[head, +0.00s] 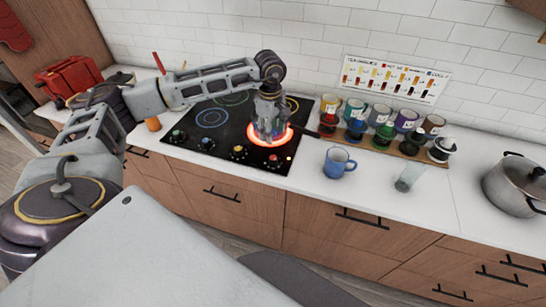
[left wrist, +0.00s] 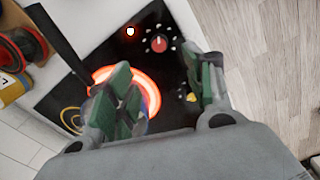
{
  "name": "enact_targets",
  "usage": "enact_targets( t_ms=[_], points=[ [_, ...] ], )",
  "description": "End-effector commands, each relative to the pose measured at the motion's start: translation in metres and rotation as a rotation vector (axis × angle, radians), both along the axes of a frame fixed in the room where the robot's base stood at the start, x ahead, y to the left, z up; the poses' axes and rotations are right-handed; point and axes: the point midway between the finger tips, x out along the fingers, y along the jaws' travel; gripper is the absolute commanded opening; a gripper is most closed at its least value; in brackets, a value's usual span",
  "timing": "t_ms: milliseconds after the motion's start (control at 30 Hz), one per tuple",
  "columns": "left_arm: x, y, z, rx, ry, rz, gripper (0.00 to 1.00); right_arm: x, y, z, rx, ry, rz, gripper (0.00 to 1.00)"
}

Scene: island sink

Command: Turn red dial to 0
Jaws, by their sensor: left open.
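The red dial (head: 273,161) is on the front right of the black cooktop (head: 188,144). In the left wrist view the red dial (left wrist: 159,44) shows clear of the fingers, with its marks around it. My left gripper (head: 268,137) points down over the glowing right front burner (head: 286,138), just behind the red dial. In the left wrist view my left gripper (left wrist: 162,88) is open with nothing between its green-padded fingers. The fingers appear apart from the dial. My right gripper is not in view.
Other dials, including a yellow one (head: 238,152) and a blue one (head: 207,144), line the cooktop front. A dark handle (head: 308,132) lies by the burner. A blue mug (head: 339,163), a glass (head: 409,178) and a pot (head: 515,188) stand to the right.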

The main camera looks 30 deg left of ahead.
Motion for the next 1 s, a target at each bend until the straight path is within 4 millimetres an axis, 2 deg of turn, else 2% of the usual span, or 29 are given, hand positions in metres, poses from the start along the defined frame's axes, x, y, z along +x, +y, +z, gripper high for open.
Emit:
enact_targets(
  t_ms=[267,467,1000],
  points=[
    [0.0,-0.001,-0.002,-0.002,0.0,0.0,0.52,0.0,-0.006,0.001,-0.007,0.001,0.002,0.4],
    [0.001,-0.001,-0.013,-0.002,0.0,0.0,0.52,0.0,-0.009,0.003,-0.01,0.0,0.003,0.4],
    [0.003,-0.001,-0.079,-0.003,0.002,0.001,0.52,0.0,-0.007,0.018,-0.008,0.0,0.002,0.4]
  ],
)
